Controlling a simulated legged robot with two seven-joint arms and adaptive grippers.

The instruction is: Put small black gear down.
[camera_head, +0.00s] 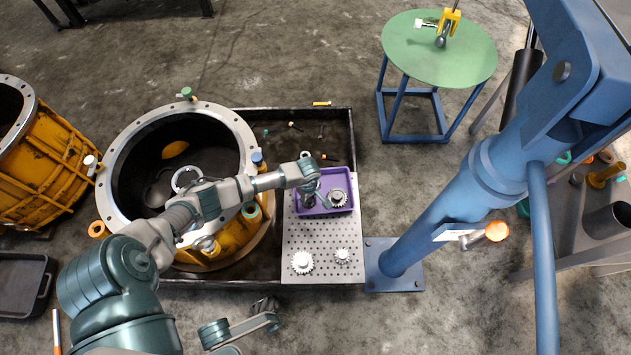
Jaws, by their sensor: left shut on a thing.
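My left gripper (312,198) reaches over the purple tray (326,212) on the perforated plate. It is shut on a small dark thing, likely the small black gear (308,203), at the tray's left side. The fingers hide much of it, and I cannot tell whether it touches the tray floor. My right gripper (265,306) is low in the picture, in front of the black pan, and too small and dark to read.
Two pale gears (302,262) and (342,255) lie on the perforated plate (322,235). The yellow housing (240,245) stands close on the left. A blue crane post (425,235) stands on the right. A green round table (440,60) is farther back.

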